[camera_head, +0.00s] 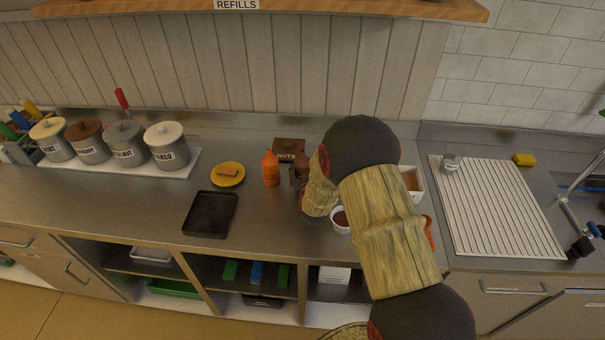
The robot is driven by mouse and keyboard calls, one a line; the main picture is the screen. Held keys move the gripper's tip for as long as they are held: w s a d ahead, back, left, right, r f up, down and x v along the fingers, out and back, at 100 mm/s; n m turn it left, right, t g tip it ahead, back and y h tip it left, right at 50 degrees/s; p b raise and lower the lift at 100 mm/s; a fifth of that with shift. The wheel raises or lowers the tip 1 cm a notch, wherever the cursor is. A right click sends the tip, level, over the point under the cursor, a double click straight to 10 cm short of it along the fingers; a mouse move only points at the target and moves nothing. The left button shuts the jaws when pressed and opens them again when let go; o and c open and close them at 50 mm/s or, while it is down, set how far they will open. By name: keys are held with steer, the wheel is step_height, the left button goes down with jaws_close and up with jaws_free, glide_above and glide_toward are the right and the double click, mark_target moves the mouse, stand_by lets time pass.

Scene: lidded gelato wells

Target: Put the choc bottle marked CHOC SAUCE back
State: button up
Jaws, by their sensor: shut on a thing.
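My gripper (297,178) is small and dark, at the end of my arm over the counter's middle. It is shut on a brown thing (301,167) that looks like the choc bottle. Most of that thing is hidden by my wrist, and no CHOC SAUCE label can be read. I cannot tell whether it touches the counter. An orange bottle (271,169) stands upright just left of my gripper. A brown box marked NUTS (289,148) is right behind my gripper.
A black tray (210,214) and a yellow dish (228,174) lie to the left. Lidded wells (167,146) line the back left. A small white bowl (341,228) and a white container (415,190) flank my arm. A ribbed drainboard (495,205) is at right.

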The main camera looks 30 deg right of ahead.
steer(key=shift+f, duration=0.15)
steer(key=o, duration=1.1)
steer(key=shift+o, duration=0.2)
